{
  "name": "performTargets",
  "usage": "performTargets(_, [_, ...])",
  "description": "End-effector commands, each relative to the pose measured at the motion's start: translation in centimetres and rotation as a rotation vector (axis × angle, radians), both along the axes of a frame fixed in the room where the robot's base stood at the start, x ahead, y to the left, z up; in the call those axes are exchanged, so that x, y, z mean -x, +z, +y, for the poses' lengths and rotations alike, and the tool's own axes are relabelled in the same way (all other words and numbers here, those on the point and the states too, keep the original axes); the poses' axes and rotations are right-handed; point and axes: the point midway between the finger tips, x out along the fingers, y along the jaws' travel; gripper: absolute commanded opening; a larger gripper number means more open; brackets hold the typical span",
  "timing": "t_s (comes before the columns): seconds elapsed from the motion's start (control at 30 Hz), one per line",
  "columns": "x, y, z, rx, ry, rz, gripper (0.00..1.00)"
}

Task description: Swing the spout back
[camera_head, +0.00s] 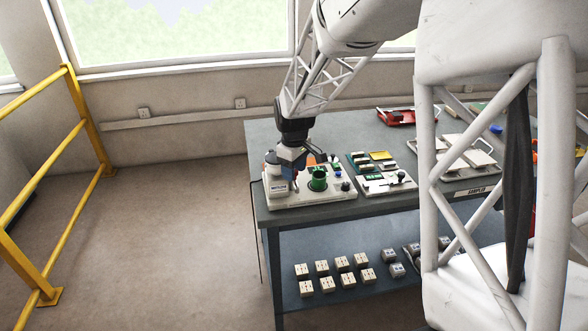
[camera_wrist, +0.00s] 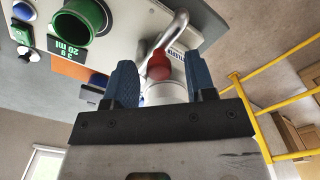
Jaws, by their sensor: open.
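The spout (camera_wrist: 176,32) is a curved metal pipe in the wrist view. It rises beside a red part (camera_wrist: 159,66) on a white cylinder (camera_wrist: 163,90). In this view it bends up and right, and its end appears beside, not over, the green cup (camera_wrist: 76,22). My gripper (camera_wrist: 162,80) has two blue fingers, open, with the white cylinder and red part seen between them; I cannot tell whether they touch. In the head view my gripper (camera_head: 291,160) is low over the white station (camera_head: 300,200), left of the green cup (camera_head: 318,182); the spout is not clear there.
Small knobs (camera_head: 345,186) stand right of the cup.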

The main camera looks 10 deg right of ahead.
Motion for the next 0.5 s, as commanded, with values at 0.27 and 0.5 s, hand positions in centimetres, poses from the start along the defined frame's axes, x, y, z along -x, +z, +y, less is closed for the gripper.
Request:
performTargets(0.27, [0.0, 1.2, 0.0, 0.000, 0.000, -0.001, 0.51])
performTargets(0.5, [0.0, 4.0, 0.0, 0.000, 0.000, -0.003, 0.51])
